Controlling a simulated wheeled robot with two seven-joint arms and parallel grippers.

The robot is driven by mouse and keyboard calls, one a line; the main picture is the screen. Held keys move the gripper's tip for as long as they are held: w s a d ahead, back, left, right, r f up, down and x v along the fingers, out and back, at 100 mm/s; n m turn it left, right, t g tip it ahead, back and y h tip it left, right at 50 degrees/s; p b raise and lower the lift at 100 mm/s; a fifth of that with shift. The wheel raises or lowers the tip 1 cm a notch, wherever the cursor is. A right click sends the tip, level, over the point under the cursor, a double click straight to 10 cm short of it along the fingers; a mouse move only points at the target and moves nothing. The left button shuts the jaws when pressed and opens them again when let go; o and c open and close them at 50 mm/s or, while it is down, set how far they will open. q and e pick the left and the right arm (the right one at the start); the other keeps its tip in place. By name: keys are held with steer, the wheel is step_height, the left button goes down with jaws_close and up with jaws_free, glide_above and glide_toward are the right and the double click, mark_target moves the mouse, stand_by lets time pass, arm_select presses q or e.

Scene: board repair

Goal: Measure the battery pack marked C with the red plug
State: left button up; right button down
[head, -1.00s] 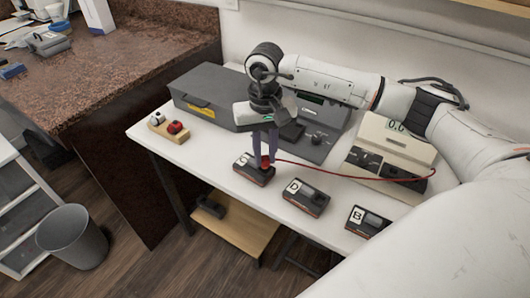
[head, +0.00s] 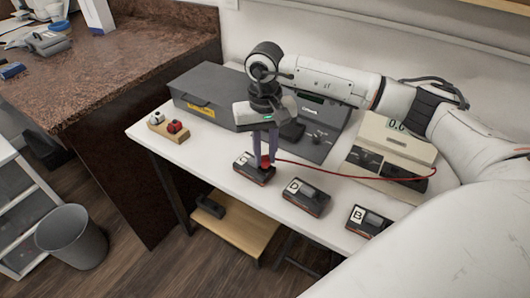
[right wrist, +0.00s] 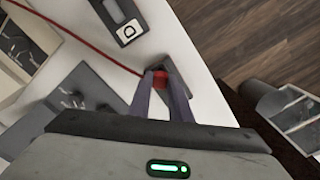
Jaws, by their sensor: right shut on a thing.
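The leftmost battery pack (head: 243,164) lies on the white table; its label is partly covered and I cannot read the letter for certain. My right gripper (head: 265,164) points down and is shut on the red plug (head: 266,159), right at the top of this pack. The red plug also shows between the fingertips in the right wrist view (right wrist: 160,80). I cannot tell whether its tip touches a contact. The red lead (head: 350,177) runs right to the beige meter (head: 388,150), whose small display is partly hidden by my arm. My left gripper is not in view.
Packs marked D (head: 307,196) and B (head: 367,221) lie to the right along the front edge. A wooden block (head: 180,136) with a white and a red piece stands at the left. A grey case (head: 205,98) and a grey device (head: 318,133) stand behind.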

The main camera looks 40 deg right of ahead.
steer(key=shift+f+b, duration=0.45)
stand_by(0.5)
steer(key=c, duration=1.3)
jaws_free()
steer(key=shift+o, duration=0.2)
steer(key=shift+r, duration=0.15)
steer(key=shift+r+p, duration=0.85)
steer(key=shift+r, duration=0.55)
steer(key=shift+r, duration=0.1)
steer(key=shift+r+p, duration=1.85)
steer(key=shift+r, duration=1.1)
